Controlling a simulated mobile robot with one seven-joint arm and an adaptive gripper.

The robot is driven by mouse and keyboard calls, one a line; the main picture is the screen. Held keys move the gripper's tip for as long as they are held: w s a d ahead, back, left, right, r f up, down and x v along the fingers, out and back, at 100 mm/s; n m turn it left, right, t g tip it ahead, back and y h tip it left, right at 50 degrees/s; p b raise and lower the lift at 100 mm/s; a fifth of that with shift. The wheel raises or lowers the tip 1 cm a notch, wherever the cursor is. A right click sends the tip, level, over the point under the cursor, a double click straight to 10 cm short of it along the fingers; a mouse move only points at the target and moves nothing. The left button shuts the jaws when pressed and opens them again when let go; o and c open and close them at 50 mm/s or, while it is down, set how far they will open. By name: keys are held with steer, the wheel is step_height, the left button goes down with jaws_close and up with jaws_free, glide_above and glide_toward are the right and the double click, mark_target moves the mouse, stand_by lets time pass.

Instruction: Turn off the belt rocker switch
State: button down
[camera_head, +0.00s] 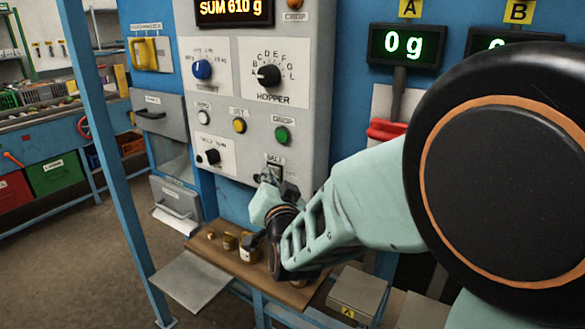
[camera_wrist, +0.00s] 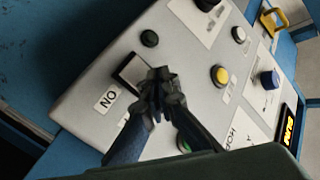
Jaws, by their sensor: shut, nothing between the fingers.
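The belt rocker switch (camera_head: 274,171) is a dark rocker low on the grey control panel (camera_head: 225,163), under a small label. My gripper (camera_head: 267,180) is in front of the panel's lower edge and partly covers the switch. In the wrist view my gripper's fingertips (camera_wrist: 158,76) are closed together, empty, over one edge of the rocker. I cannot tell whether they touch it or which way it is tipped.
A green button (camera_head: 282,135), a yellow button (camera_head: 239,126) and the black hopper knob (camera_head: 269,75) are above the switch. Below is a wooden board (camera_head: 215,248) with brass weights (camera_head: 230,241). A blue post (camera_head: 112,150) stands left. A scale display (camera_head: 405,46) reads 0 g.

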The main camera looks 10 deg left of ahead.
steer(key=shift+s+a+f+b, duration=0.1)
steer(key=shift+s+a+b, duration=0.25)
steer(key=shift+s, duration=0.4)
steer(key=shift+s+a+f+b, duration=0.1)
steer(key=shift+s+a+b, duration=0.15)
steer(key=shift+s, duration=0.5)
steer(key=shift+s+a+f+b, duration=0.1)
steer(key=shift+s+a+b, duration=0.2)
steer(key=shift+s, duration=0.45)
steer(key=shift+s+a+f+b, duration=0.1)
steer(key=shift+s+a, duration=0.25)
steer(key=shift+s, duration=0.4)
